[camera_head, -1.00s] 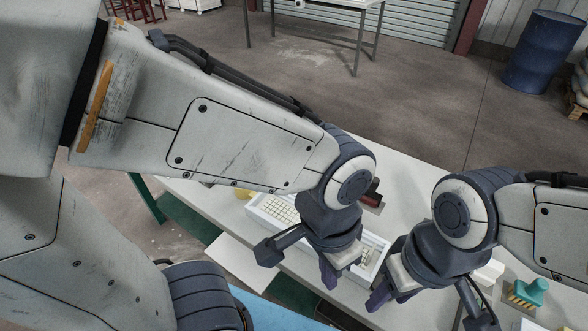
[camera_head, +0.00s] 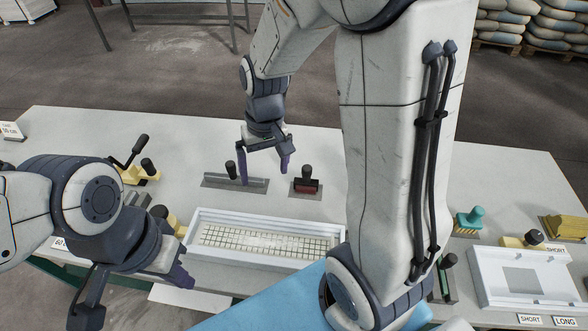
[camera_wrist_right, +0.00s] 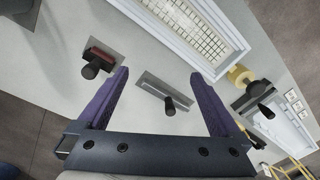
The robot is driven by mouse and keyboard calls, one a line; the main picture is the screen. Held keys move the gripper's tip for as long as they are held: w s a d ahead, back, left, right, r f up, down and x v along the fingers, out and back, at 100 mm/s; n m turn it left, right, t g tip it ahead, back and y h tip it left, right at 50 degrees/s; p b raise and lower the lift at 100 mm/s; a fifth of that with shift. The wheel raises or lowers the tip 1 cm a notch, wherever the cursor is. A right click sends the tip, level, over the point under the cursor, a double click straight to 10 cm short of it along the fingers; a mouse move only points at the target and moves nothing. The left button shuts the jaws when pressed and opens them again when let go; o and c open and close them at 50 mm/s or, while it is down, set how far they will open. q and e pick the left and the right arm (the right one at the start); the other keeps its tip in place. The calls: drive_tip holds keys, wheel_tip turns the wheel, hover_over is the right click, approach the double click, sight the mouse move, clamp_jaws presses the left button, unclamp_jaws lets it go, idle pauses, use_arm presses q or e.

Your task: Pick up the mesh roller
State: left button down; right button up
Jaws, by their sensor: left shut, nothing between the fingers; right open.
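A dark red and black tool with an upright black handle (camera_head: 306,184) sits on a grey plate on the table; it also shows in the right wrist view (camera_wrist_right: 97,59). It may be the mesh roller; its surface is too small to be sure. My right gripper (camera_head: 264,172) is open and empty, above the table to the left of this tool. In the right wrist view the right gripper (camera_wrist_right: 160,78) has its fingers apart, with the red tool outside them. My left gripper (camera_head: 178,277) is shut and empty at the near left, in front of the white tray.
A long grey flat tool with a black knob (camera_head: 235,181) lies below my right gripper. A white tray with a grid (camera_head: 190,236) is at the front middle. A teal brush (camera_head: 469,220) and a white frame (camera_head: 490,290) are at right.

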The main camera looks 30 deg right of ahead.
sight(310, 168)
drive_tip(key=w+d+f+m, duration=0.1)
drive_tip(key=d+f, duration=0.1)
drive_tip(key=d, duration=0.2)
drive_tip(key=w+d+f+m, duration=0.1)
drive_tip(key=d+m, duration=0.1)
drive_tip(key=d, duration=0.3)
drive_tip(key=w+d+f+m, duration=0.1)
drive_tip(key=d+f, duration=0.1)
drive_tip(key=d, duration=0.2)
drive_tip(key=shift+d+f+m, duration=0.3)
drive_tip(key=f, duration=0.4)
drive_tip(key=shift+w+d+f, duration=0.1)
drive_tip(key=shift+d+f, duration=0.1)
drive_tip(key=shift+f, duration=0.1)
drive_tip(key=shift+a+f+p, duration=0.1)
drive_tip(key=shift+f+p, duration=0.45)
drive_tip(key=shift+f, duration=0.3)
drive_tip(key=f, duration=0.3)
drive_tip(key=f+p, duration=0.1)
drive_tip(key=shift+w+a+f, duration=0.1)
drive_tip(key=shift+w+f, duration=0.05)
drive_tip(key=shift+w, duration=0.1)
drive_tip(key=c, duration=1.1)
